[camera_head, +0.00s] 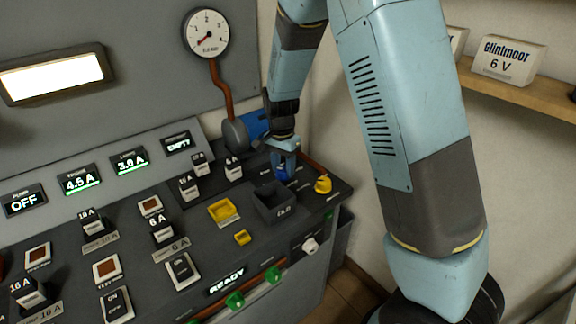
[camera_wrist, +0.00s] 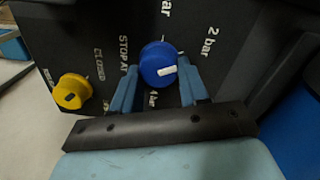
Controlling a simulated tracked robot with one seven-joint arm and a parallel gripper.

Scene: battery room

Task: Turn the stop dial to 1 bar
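The stop dial (camera_wrist: 155,64) is a round blue knob beside the words "STOP AT" in the wrist view. Its white mark lies on the lower right of its face, between the "2 bar" label (camera_wrist: 210,46) and the "4 bar" label (camera_wrist: 152,98). Another "bar" label at the top edge has its number cut off. My gripper (camera_wrist: 158,68) has one blue finger on each side of the dial, close to its rim. I cannot tell whether both fingers press on it. In the head view my gripper (camera_head: 285,160) is low at the panel's right end, largely hiding the dial.
A yellow knob (camera_wrist: 72,91) by "CLOSED" is left of the dial; it also shows in the head view (camera_head: 323,185). A round gauge (camera_head: 208,33) hangs on the wall. Switches and a dark open bin (camera_head: 274,203) fill the panel. A shelf (camera_head: 520,92) is at right.

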